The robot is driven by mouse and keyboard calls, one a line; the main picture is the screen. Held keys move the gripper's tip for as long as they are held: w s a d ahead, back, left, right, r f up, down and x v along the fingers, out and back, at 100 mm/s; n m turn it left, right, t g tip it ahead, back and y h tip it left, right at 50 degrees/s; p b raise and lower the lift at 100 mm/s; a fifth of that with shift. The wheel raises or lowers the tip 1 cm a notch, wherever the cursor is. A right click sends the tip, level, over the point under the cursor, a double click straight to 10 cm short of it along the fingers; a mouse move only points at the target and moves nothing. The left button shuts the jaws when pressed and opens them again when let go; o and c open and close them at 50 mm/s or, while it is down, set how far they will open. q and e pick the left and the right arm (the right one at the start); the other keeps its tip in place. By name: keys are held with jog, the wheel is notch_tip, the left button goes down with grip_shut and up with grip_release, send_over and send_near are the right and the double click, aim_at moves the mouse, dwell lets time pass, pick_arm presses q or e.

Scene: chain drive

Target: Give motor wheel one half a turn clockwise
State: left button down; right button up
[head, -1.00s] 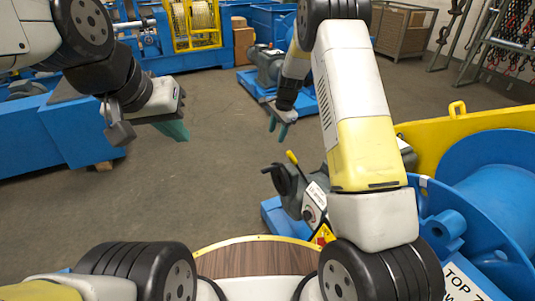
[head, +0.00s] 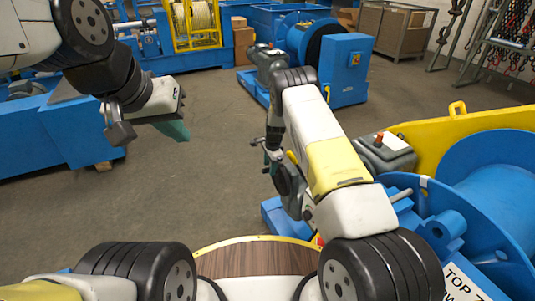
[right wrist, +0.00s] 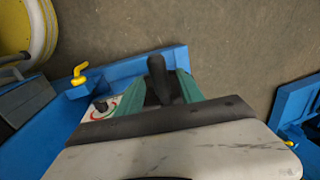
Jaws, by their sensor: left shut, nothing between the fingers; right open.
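A dark handwheel (head: 290,190) is on the near machine in the head view, partly hidden behind my right arm. Its label is covered, so I cannot read a number. My right gripper (head: 272,158) is open, pointing down at the wheel's upper left side. In the right wrist view a dark upright handle (right wrist: 159,78) shows between the green fingers of the right gripper (right wrist: 158,92), with the jaws spread around it; I cannot tell whether they touch it. My left gripper (head: 173,130) is shut and empty over open floor, away from the wheel.
A yellow lever (right wrist: 79,73) stands beside the wheel. A grey box with a red button (head: 380,139) and a large blue drum (head: 495,185) are to the right. A second blue machine (head: 345,65) stands further back. The floor (head: 215,180) left of the wheel is clear.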

jog(key=shift+w+f, duration=0.1)
jog(key=shift+f, duration=0.25)
grip_shut()
dwell(1.2)
